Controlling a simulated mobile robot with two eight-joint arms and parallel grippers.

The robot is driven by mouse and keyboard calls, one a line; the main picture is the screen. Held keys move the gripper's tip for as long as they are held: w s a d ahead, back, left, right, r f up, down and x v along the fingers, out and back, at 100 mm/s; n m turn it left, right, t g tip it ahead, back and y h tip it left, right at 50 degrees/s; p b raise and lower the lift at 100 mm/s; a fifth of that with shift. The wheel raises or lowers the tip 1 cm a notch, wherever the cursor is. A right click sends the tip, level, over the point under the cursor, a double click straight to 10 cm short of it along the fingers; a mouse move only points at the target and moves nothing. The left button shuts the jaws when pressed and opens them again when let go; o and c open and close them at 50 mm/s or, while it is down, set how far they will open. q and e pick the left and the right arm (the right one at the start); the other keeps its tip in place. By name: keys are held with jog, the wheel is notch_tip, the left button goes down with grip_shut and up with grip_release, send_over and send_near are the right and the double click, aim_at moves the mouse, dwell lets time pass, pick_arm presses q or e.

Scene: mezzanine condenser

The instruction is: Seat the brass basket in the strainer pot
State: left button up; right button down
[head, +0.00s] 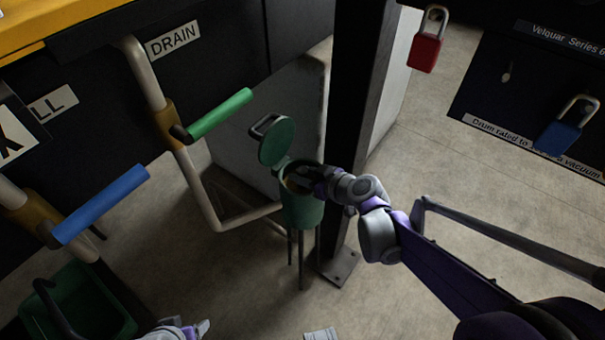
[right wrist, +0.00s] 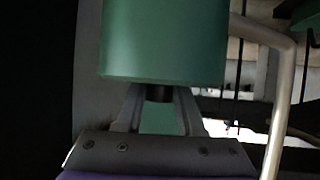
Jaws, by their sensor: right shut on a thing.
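The green strainer pot (head: 303,212) stands upright on thin legs, its round lid (head: 276,142) swung open at the back left. My right gripper (head: 318,178) is at the right side of the pot's mouth. A brownish, brass-like edge (head: 291,186) shows inside the mouth; the gripper and shadow hide most of it, and I cannot tell how it sits. In the right wrist view, the fingers (right wrist: 160,105) close around a small dark piece below a large green surface (right wrist: 165,42). My left gripper (head: 198,329) is at the bottom edge, partly cut off.
A dark post (head: 352,110) stands close behind and right of the pot. Pale pipes with a green handle (head: 220,114) and a blue handle (head: 100,205) are to the left. A green bin (head: 85,305) is lower left. Padlocks hang upper right.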

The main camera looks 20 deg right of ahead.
jog(key=shift+f, duration=0.1)
jog(key=shift+f+b, duration=0.3)
jog(key=shift+f, duration=0.2)
jog(key=c, duration=0.5)
grip_release()
jog(key=shift+r, duration=0.1)
